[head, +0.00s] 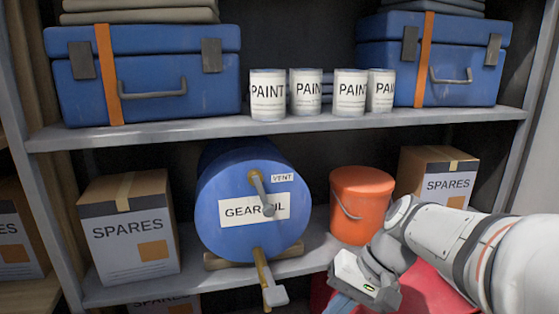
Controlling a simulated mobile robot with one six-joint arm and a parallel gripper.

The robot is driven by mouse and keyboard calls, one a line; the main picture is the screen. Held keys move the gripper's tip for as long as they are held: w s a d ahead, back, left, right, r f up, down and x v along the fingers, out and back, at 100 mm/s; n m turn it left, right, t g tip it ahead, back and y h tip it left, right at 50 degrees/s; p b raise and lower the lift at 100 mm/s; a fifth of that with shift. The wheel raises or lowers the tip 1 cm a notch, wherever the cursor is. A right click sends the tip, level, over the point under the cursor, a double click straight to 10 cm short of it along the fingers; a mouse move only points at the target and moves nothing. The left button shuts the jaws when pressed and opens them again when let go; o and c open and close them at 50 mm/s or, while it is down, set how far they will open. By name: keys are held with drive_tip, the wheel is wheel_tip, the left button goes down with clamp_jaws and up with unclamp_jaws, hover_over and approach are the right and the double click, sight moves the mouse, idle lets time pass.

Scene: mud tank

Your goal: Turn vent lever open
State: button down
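A blue drum (213,220) labelled "GEAR OIL" lies on its side on the lower shelf, its round end facing me. A grey vent lever (262,192) is on the drum's end, beside a small "VENT" label (282,178). It slants from its pivot at the top down and slightly right, across the big label, hiding some letters. A brass tap (263,268) with a grey handle sticks out at the drum's bottom. My gripper (355,288) is at the lower right, apart from the lever, below the orange bucket. Its fingers are not clear, so I cannot tell whether it is open.
A "SPARES" box (130,230) stands left of the drum. An orange bucket (361,205) and another "SPARES" box (440,180) stand to the right. The upper shelf (200,130) holds paint cans (267,95) and two blue cases (150,85). Something red (435,288) is behind my arm.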

drive_tip(key=s+d+n+t+h+p, duration=0.2)
drive_tip(key=s+d+h+p, duration=0.2)
drive_tip(key=s+d+h, duration=0.15)
drive_tip(key=w+a+r+n+y+p, duration=0.1)
drive_tip(key=w+a+r+p, duration=0.2)
drive_tip(key=w+r, duration=0.45)
drive_tip(key=w+a+r+t+y+p, duration=0.1)
drive_tip(key=w+a+r+p, duration=0.25)
drive_tip(key=r, duration=0.65)
drive_tip(key=w+a+r+n+y+p, duration=0.1)
drive_tip(key=w+a+r+p, duration=0.1)
drive_tip(key=w+r, duration=0.55)
drive_tip(key=p, duration=0.1)
approach(263, 197)
drive_tip(key=d+f, duration=0.3)
drive_tip(key=f, duration=0.2)
drive_tip(key=shift+s+a+f+p, duration=0.2)
drive_tip(key=shift+a+f+p, duration=0.25)
drive_tip(key=shift+a+f, duration=0.75)
drive_tip(key=shift+f, duration=0.1)
